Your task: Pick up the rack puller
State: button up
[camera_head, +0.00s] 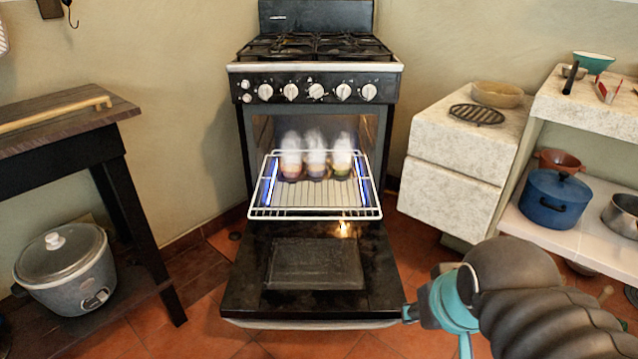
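The rack puller (57,115) appears to be the long, light wooden stick with a notched end. It lies flat on the dark wooden table (118,104) at the left, its notched end pointing right and its other end cut off by the picture's left edge. My gripper (426,308) is at the lower right, beside the right corner of the open oven door, far from the stick. It is seen from behind, dark with teal parts. Its fingers are mostly hidden, so its opening cannot be made out.
The stove (312,85) stands in the middle with its oven door (240,285) down. A white wire rack (315,213) is pulled out, bearing 3 steaming cups. A slow cooker (68,270) sits under the table. Right are a stone cabinet (455,150) and a blue pot (555,198).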

aim_at(97, 102)
jog(key=u, duration=2.95)
jog(key=i, duration=2.25)
jog(key=z, duration=3.05)
